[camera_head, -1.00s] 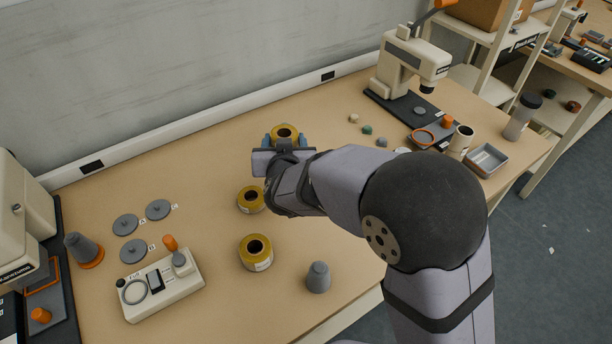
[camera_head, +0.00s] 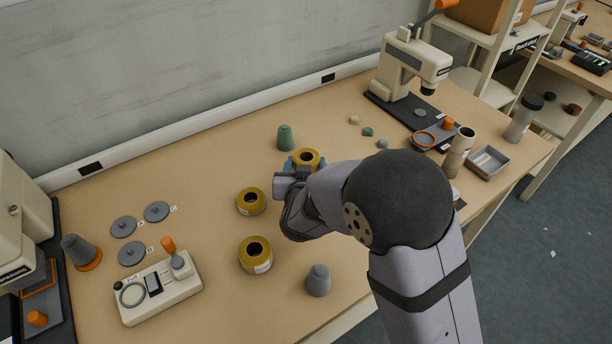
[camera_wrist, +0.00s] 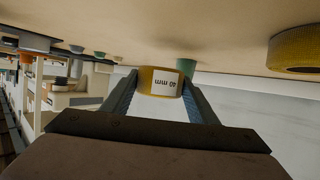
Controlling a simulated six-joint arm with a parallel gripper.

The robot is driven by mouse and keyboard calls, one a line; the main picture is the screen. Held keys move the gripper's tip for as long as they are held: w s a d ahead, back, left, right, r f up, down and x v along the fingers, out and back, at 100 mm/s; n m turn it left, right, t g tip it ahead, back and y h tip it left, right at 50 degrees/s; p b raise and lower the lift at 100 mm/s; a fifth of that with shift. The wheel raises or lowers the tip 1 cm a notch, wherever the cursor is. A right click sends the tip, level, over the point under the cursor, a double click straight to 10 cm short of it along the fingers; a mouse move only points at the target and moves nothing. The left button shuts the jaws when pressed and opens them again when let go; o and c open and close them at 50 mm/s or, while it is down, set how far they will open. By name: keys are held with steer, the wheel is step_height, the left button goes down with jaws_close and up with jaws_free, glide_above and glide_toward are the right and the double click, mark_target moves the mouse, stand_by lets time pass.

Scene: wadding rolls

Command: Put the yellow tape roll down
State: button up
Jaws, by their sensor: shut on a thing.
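My gripper (camera_head: 303,165) is shut on a yellow tape roll (camera_head: 306,155), near the middle of the table. In the wrist view the roll (camera_wrist: 159,81) sits between the two fingers, with a white label reading "40 mm" facing the camera. I cannot tell whether it touches the table. Two other yellow tape rolls stand on the table to the left, one nearer the wall (camera_head: 251,201) and one nearer the front (camera_head: 256,254). One yellow roll also shows at the right of the wrist view (camera_wrist: 295,50).
A green cone-shaped piece (camera_head: 285,138) stands just behind the gripper, and a grey one (camera_head: 318,281) stands at the front edge. A beige device (camera_head: 160,286) and flat grey discs lie left. A press (camera_head: 408,65) and a metal tray (camera_head: 487,162) stand right. Bare tabletop lies between.

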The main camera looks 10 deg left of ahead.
steer(key=shift+f, duration=1.95)
steer(key=shift+f, duration=0.1)
steer(key=shift+f+b, duration=0.15)
steer(key=shift+b, duration=0.2)
steer(key=o, duration=1)
steer(key=shift+o, duration=0.2)
steer(key=shift+r, duration=0.35)
steer(key=v, duration=0.4)
steer(key=shift+s, duration=0.2)
step_height(320, 180, up, 7)
steer(key=p, duration=0.1)
steer(key=shift+s, duration=0.25)
